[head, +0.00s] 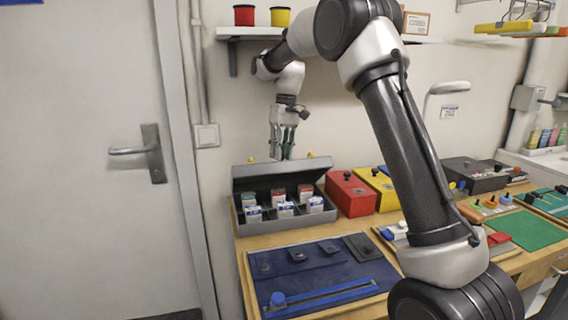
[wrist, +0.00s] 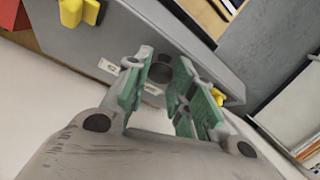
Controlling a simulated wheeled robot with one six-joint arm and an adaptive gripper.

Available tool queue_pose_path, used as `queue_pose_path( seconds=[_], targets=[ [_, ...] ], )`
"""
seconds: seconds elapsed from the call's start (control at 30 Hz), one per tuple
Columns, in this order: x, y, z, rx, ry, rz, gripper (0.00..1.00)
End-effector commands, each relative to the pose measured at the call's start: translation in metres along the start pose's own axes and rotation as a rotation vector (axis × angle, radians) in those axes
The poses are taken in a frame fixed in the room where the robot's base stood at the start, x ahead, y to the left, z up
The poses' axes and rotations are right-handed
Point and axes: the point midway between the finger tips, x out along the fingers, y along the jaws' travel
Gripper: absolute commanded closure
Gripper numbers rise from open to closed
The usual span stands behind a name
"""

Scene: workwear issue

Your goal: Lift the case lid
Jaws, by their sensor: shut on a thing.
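The grey case (head: 240,222) stands at the back left of the workbench. Its lid (head: 250,180) is raised at the back, steeply tilted, and the inside is open to view. The lid also shows as a grey panel in the wrist view (wrist: 130,35). My gripper (head: 283,152) is at the middle of the lid's upper edge. In the wrist view its green-padded fingers (wrist: 160,88) are around a dark round knob (wrist: 155,72) on the lid, and they are shut on it. Yellow latches (wrist: 218,97) sit on the lid to either side of the knob.
Several small boxes (head: 286,210) sit in the case's compartments. A red box (head: 350,195) and a yellow box (head: 378,188) stand right of the case. A blue mat (head: 330,268) lies in front. A shelf (head: 250,32) is on the wall above; a door (head: 85,200) is left.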

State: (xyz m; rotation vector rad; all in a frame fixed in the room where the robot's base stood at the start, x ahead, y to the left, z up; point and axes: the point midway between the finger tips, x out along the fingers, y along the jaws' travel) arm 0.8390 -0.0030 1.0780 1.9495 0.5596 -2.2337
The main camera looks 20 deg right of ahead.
Motion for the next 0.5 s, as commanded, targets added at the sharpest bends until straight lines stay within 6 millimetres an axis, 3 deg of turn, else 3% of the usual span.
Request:
queue_pose_path(
  seconds=[0.2,0.5],
  targets=[
    [-0.007,0.007,-0.020,0.007,-0.035,-0.013,1.00],
    [-0.011,0.011,-0.031,0.019,-0.108,-0.040,1.00]
  ],
)
